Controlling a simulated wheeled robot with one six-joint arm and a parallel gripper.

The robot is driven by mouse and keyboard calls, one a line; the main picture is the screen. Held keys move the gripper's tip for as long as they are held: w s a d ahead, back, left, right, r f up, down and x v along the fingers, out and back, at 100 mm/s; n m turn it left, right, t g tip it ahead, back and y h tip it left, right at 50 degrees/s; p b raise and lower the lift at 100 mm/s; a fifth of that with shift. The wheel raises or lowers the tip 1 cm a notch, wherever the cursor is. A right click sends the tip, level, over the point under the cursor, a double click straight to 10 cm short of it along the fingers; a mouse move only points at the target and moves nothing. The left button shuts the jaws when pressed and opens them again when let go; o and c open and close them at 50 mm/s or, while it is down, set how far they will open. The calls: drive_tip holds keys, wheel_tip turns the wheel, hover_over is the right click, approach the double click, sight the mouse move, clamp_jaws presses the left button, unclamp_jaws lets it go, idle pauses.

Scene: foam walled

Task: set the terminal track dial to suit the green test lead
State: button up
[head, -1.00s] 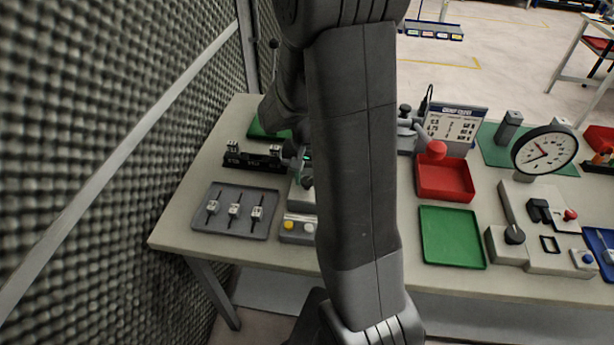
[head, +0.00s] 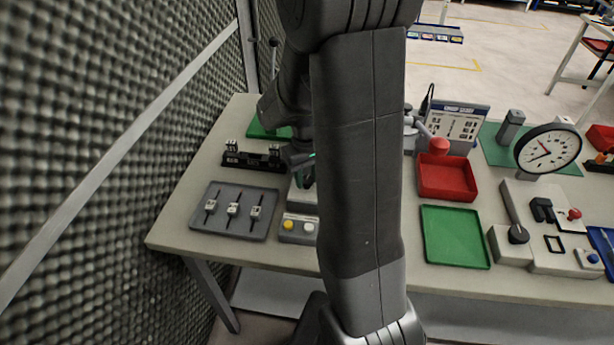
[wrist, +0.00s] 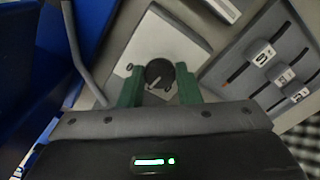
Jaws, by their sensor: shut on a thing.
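In the wrist view, a dark round dial knob (wrist: 159,73) sits on a pale plate with small dark marks around it. A light pointer line on the knob runs toward the lower left of that picture. My gripper (wrist: 160,86) has green fingers, one on each side of the knob, and is shut on it. In the head view my arm hides the dial and most of the gripper. I cannot pick out a green test lead in either view.
A grey tray (head: 266,225) with three slider-like pieces lies left of my arm; a block with yellow and white buttons (head: 298,227) is beside it. Red (head: 447,196) and green (head: 484,262) trays and a round gauge (head: 548,148) stand right. A textured foam wall (head: 110,120) borders the left.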

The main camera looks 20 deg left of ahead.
sight(307, 179)
drive_tip(key=shift+n, duration=0.6)
drive_tip(key=o, duration=1)
wheel_tip(307, 179, up, 14)
drive_tip(key=shift+f, duration=0.1)
wheel_tip(307, 179, down, 14)
drive_tip(key=shift+r, duration=0.1)
idle(0.7)
